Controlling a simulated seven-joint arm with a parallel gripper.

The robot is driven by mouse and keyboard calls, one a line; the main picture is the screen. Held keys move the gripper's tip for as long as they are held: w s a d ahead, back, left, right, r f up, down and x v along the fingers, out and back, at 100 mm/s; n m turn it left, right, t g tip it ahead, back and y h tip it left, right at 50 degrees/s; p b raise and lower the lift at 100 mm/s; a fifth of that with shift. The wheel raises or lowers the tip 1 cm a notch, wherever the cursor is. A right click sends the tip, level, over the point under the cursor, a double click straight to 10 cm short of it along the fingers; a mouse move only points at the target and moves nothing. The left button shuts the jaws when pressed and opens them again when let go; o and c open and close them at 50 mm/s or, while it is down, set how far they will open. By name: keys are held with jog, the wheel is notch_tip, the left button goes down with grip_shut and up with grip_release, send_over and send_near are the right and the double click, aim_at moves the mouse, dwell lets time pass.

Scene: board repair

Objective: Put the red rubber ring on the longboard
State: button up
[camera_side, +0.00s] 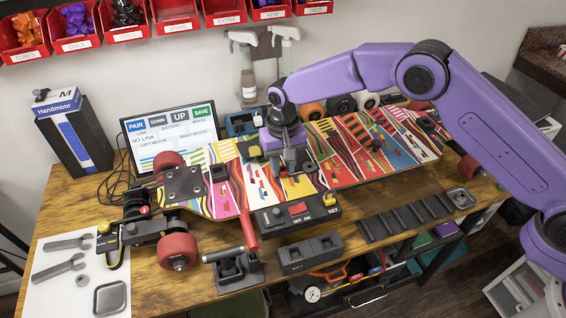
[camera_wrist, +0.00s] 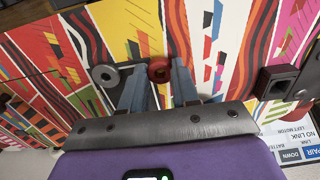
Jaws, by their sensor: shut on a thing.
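The longboard (camera_side: 345,168) lies across the workbench with its brightly striped deck showing; the deck also fills much of the wrist view (camera_wrist: 215,30). My gripper (camera_side: 291,172) is over the middle of the deck. In the wrist view, my gripper (camera_wrist: 160,82) is shut on the red rubber ring (camera_wrist: 159,67), which sits between its two fingertips with its dark hole showing. The ring is close over the deck; I cannot tell whether it touches. A grey ring (camera_wrist: 105,75) is just left of the fingers. In the side view the red ring is not clearly visible.
A dark block (camera_side: 218,172) and a small dark part (camera_side: 376,145) stand on the deck. A truck with red wheels (camera_side: 177,249) is at the left end. A switch box (camera_side: 296,209) and a slotted rack (camera_side: 405,218) are in front. A screen (camera_side: 172,135) stands behind.

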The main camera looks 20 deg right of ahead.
jog(key=shift+f, duration=0.25)
jog(key=o, duration=1)
jog(key=shift+c, duration=1.2)
jog(key=shift+r, duration=0.1)
notch_tip(320, 180, up, 7)
jog(key=shift+r, duration=0.2)
